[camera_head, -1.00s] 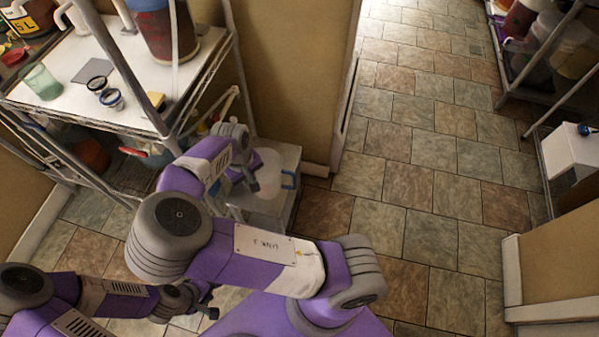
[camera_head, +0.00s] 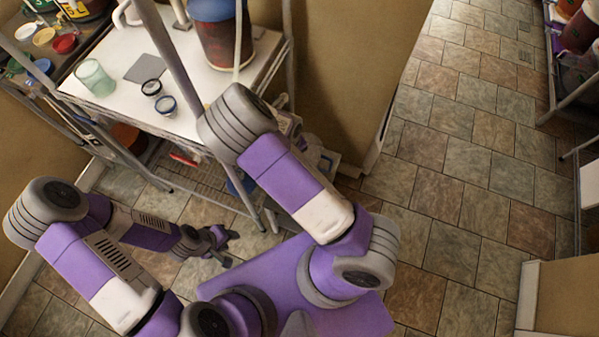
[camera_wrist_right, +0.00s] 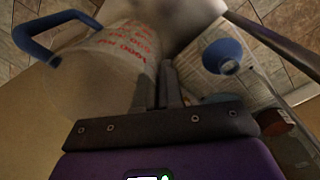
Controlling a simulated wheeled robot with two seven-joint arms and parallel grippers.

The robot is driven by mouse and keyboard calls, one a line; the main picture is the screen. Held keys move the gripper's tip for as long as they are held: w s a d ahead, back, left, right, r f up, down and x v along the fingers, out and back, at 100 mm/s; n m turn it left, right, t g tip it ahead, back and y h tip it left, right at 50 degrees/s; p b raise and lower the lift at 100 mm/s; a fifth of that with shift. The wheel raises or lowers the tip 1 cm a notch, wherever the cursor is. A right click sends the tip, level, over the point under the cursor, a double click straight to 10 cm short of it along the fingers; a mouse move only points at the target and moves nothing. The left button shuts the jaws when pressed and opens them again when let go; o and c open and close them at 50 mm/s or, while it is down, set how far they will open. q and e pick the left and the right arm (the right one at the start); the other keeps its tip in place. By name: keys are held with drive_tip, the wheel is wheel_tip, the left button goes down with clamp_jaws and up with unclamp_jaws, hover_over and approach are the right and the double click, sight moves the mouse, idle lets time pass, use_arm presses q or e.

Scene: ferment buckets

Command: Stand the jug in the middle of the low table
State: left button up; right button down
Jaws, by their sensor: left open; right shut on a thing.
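The jug (camera_wrist_right: 115,70) is translucent white with red markings and a blue handle; it fills the left of the right wrist view. My right gripper (camera_wrist_right: 158,85) is shut on the jug's wall, its narrow fingers at the jug's edge. In the head view my right arm covers this gripper and most of the jug. My left gripper (camera_head: 226,249) is open and empty over the floor tiles.
A white-topped rack (camera_head: 120,85) at upper left holds a green cup (camera_head: 95,78), two dark-rimmed rings and a large bucket (camera_head: 222,40). Tiled floor (camera_head: 470,170) is clear on the right.

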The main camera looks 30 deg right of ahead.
use_arm(q)
wheel_tip(320, 180, up, 6)
drive_tip(key=p, duration=0.4)
wheel_tip(320, 180, down, 5)
drive_tip(key=b, duration=0.4)
drive_tip(key=shift+r, duration=0.1)
use_arm(e)
wheel_tip(320, 180, down, 11)
drive_tip(key=a, duration=0.1)
drive_tip(key=shift+s+a+r, duration=0.15)
drive_tip(key=shift+a+r, duration=0.05)
drive_tip(key=shift+a, duration=0.2)
drive_tip(key=c, duration=1.7)
unclamp_jaws()
drive_tip(key=shift+f, duration=0.1)
drive_tip(key=o, duration=0.4)
drive_tip(key=shift+o, duration=0.2)
